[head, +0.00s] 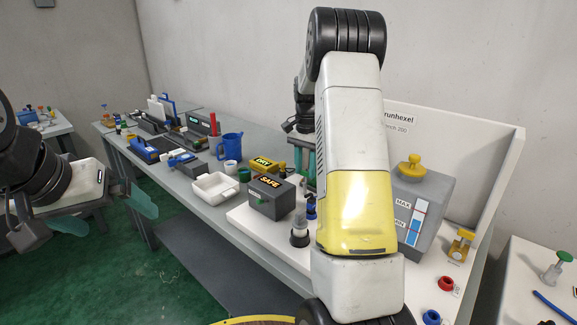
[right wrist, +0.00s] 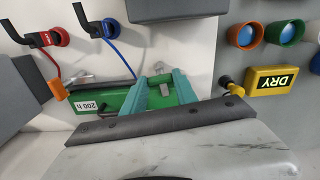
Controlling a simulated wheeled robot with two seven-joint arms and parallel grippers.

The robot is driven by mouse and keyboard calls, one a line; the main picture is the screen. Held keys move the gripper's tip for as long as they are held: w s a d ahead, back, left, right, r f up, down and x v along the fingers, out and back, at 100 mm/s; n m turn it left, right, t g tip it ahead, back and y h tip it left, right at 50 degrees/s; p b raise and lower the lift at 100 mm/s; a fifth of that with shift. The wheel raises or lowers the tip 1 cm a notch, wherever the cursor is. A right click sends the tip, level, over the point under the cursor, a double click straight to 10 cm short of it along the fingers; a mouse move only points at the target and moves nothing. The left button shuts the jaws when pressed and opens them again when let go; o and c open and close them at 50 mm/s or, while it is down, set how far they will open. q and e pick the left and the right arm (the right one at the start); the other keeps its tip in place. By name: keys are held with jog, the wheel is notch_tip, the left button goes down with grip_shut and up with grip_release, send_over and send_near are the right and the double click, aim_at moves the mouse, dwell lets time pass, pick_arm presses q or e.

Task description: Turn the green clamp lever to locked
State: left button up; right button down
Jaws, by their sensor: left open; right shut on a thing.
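A dark rod shows beside the fingers. In the head view my right gripper (head: 304,160) is mostly hidden behind my right arm, and the lever cannot be made out. My left gripper (head: 125,195) is open and empty, off the bench at the left.
A grey SAFE box (head: 271,199), yellow DRY box (head: 264,164), white tray (head: 215,188) and blue jug (head: 230,146) stand on the bench. A grey tank (head: 422,205) with a yellow knob stands right of my arm. The green floor at left is clear.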

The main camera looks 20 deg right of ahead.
aim_at(305, 171)
jog(key=shift+m, duration=0.9)
jog(key=c, duration=1)
grip_release()
jog(key=shift+o, duration=0.2)
notch_tip(305, 171, up, 7)
jog(key=shift+r, duration=0.45)
